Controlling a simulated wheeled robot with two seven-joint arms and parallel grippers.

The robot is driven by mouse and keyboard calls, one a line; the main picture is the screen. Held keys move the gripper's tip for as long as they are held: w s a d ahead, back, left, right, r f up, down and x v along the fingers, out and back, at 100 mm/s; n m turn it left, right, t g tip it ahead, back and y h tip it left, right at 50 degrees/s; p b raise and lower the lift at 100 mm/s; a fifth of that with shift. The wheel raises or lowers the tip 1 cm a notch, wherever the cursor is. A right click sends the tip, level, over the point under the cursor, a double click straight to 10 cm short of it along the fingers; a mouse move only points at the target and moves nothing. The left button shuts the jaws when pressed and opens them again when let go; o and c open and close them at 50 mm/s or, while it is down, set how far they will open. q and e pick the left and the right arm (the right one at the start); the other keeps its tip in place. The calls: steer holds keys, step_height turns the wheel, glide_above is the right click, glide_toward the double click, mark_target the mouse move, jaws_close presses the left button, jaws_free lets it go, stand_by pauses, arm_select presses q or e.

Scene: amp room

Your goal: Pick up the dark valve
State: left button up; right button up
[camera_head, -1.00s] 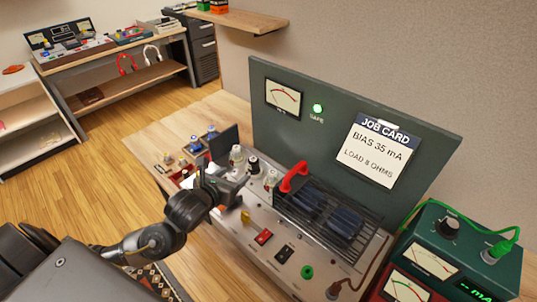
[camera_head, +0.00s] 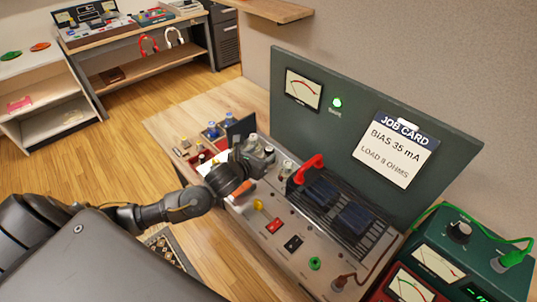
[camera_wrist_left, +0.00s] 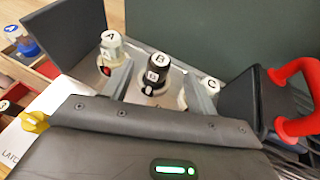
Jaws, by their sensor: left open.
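The dark valve (camera_wrist_left: 157,62) is black with a white B on its cap and stands upright in a pale base on the amp chassis. It is in the middle row spot between white valve A (camera_wrist_left: 111,44) and white valve C (camera_wrist_left: 209,88). My left gripper (camera_head: 244,164) is over the valve row in the head view. In the left wrist view its two fingers are apart, one on each side of the dark valve's lower part. I cannot tell whether they touch it. My right gripper is not in view.
A red handle (camera_head: 308,170) and black grille (camera_head: 349,212) stand right of the valves. A dark upright panel (camera_wrist_left: 66,38) is at the left. Behind rises the green panel with the job card (camera_head: 396,147). A green meter (camera_head: 440,262) is at the lower right.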

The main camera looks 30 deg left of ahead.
mark_target(269, 149)
arm_select(q)
steer(key=p+x, duration=0.1)
steer(key=x, duration=0.2)
steer(key=shift+w+d+f, duration=0.1)
steer(key=shift+w+f, duration=0.05)
steer(key=shift+w, duration=0.15)
steer(key=shift+w+f, duration=0.2)
steer(key=c, duration=1.1)
steer(key=shift+r, duration=0.1)
